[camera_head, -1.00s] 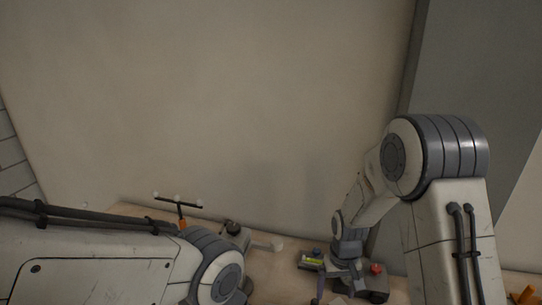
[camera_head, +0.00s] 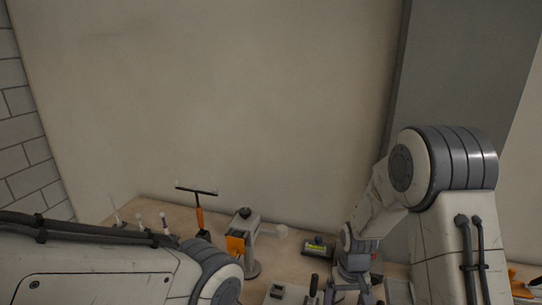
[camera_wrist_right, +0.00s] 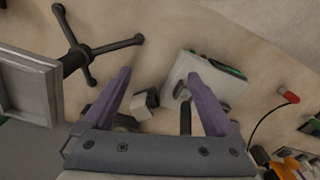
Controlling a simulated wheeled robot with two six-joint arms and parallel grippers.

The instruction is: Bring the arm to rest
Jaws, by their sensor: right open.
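My right arm (camera_head: 420,165) is bent over the bench at the right of the head view. Its gripper (camera_head: 349,293) points down near the bench at the bottom edge. In the right wrist view the gripper (camera_wrist_right: 160,78) has its two purple-grey fingers spread apart, with nothing held between them. A pale box-like device (camera_wrist_right: 205,82) with a dark handle lies beyond the fingers, beside the right one. My left arm (camera_head: 110,272) crosses the lower left of the head view; its gripper is out of view.
The wooden bench (camera_head: 285,258) runs along a bare wall. An orange-and-grey instrument (camera_head: 245,245), a T-shaped stand (camera_head: 199,210) and a dark device with a yellow-green display (camera_head: 318,247) stand on it. A dark-legged stand (camera_wrist_right: 85,55) is left of the gripper in the wrist view.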

